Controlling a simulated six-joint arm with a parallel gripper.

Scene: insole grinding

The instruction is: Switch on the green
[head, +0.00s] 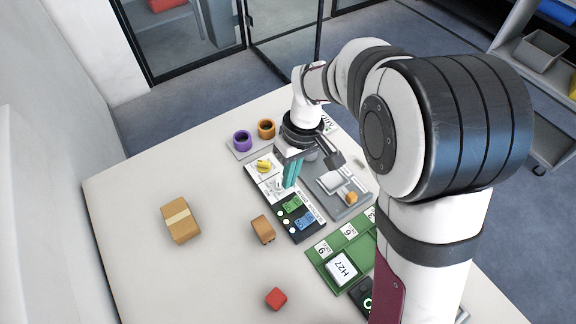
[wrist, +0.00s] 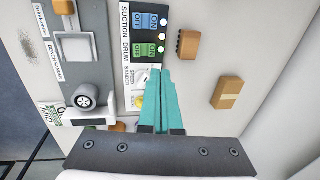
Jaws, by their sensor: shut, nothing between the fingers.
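The green switch (head: 292,203) sits on a black panel (head: 297,239) beside the blue switch (head: 304,217). In the wrist view the green switch (wrist: 147,49) bears OFF and ON labels, with the blue switch (wrist: 147,21) above it. Round white lights (wrist: 162,36) show at the panel's edge near the ON sides. My gripper (head: 289,186) has teal fingers, shut and empty, pointing down over the panel. In the wrist view the fingertips (wrist: 160,74) appear just below the green switch, by the speed dial; I cannot tell whether they touch anything.
A yellow knob (head: 263,166) is on the white panel part. Orange (head: 266,129) and purple (head: 242,141) cups stand behind. A grey sander (head: 340,207) and green tray (head: 316,255) lie right. Brown blocks (head: 180,220) (head: 262,229) and a red block (head: 276,298) stand left and front.

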